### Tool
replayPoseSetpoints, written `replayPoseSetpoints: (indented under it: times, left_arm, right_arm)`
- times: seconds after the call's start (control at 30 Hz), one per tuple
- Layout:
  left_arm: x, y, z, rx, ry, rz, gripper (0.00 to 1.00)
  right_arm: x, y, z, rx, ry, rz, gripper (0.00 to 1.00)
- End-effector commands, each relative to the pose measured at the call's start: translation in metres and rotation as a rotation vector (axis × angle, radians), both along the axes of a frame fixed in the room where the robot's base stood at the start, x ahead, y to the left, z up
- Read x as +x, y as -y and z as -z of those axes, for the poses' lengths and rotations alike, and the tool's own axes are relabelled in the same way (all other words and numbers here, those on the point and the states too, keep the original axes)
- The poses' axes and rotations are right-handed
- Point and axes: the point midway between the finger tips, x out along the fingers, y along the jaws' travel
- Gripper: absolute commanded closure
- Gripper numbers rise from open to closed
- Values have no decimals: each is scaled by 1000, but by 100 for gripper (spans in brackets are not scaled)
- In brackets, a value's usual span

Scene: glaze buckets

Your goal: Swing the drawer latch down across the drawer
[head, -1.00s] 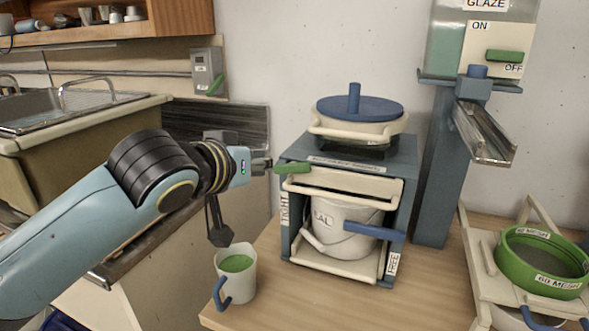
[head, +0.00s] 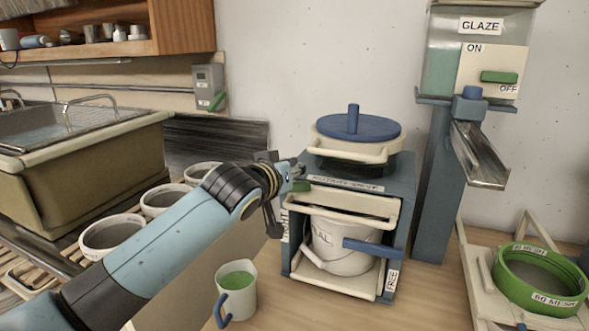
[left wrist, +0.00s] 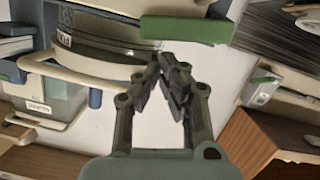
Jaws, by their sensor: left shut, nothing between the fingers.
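The latch appears to be the green bar (head: 302,186) at the upper left front of the blue-grey cabinet (head: 409,185). It lies roughly level, above the cream drawer front (head: 345,205), and my gripper partly hides it in the head view. The green bar (left wrist: 185,30) also crosses the top of the left wrist view. My left gripper (head: 299,171) is shut and empty, just above and left of the bar. In the left wrist view its fingertips (left wrist: 166,66) meet in a point a little apart from the bar. My right gripper is out of view.
A white bucket (head: 345,245) stands inside the cabinet behind a blue lever (head: 372,247). A blue-lidded pot (head: 352,135) sits on top. A mug of green glaze (head: 237,295) stands in front on the left. The glaze dispenser (head: 430,190) is at the right.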

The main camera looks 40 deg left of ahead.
Motion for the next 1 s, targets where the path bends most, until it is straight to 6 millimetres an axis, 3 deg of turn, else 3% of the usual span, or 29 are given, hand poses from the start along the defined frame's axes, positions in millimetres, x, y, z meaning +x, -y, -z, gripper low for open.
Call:
replayPoseSetpoints:
  times: [0.4,0.67,1.0]
  left_arm:
    - [0,2,6,1,-1,0,100]
    - [3,14,19,132,-32,-1,100]
    - [3,14,18,131,-32,0,100]
  right_arm:
    - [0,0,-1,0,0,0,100]
    - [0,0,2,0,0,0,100]
    - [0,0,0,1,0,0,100]
